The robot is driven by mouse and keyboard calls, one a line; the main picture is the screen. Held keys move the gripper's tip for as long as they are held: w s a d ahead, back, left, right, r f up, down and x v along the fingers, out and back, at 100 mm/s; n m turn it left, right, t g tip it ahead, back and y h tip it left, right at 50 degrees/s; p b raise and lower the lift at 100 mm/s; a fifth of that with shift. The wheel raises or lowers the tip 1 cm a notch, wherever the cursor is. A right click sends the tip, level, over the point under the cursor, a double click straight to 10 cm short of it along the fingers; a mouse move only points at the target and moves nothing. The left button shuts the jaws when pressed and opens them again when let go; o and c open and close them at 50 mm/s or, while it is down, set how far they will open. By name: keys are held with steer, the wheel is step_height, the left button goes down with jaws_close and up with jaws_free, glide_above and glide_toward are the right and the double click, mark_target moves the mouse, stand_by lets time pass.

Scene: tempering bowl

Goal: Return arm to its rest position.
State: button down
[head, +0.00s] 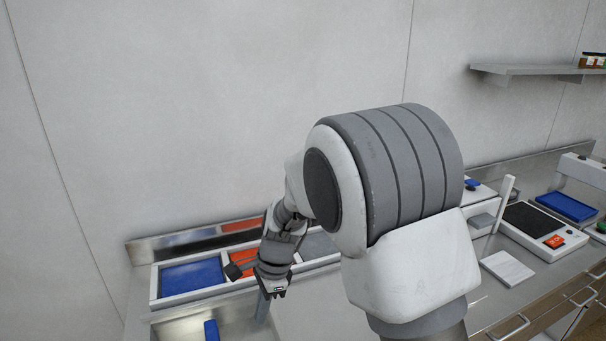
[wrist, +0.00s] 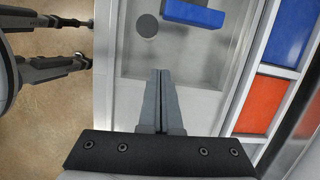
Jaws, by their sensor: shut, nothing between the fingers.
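My gripper (wrist: 160,82) is shut and empty in the wrist view, its two grey fingers side by side. It points down over a sink-like grey basin (wrist: 190,66) with a round dark drain (wrist: 147,26). In the head view, my gripper (head: 262,306) hangs at the lower middle, in front of a row of coloured trays. My arm is bent, and its large upper links hide the middle of the counter.
A blue block (wrist: 194,14) lies at the basin; it also shows in the head view (head: 211,330). A blue tray (head: 193,278) and a red tray (head: 243,262) stand behind. At right are a black-topped device (head: 532,219), a white board (head: 508,268) and a wall shelf (head: 530,70).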

steer(key=s+d+r+n+t, duration=0.1)
steer(key=s+d+r+n, duration=0.2)
steer(key=d+r, duration=0.35)
steer(key=s+d+r+n+t, duration=0.2)
steer(key=d+r+n, duration=0.1)
steer(key=d+r, duration=0.4)
steer(key=s+d+r+n+t+h, duration=0.1)
steer(key=s+d+r+n, duration=0.2)
steer(key=s+d, duration=0.2)
steer(key=s+d+r+n+t+h, duration=0.1)
steer(key=s+d+r+n+t, duration=0.1)
steer(key=s+d, duration=0.3)
steer(key=shift+s+d+r+n+h, duration=0.2)
steer(key=shift+s+r+n+h, duration=0.45)
steer(key=shift+s, duration=0.9)
steer(key=shift+f+y, duration=0.1)
steer(key=shift+y, duration=0.15)
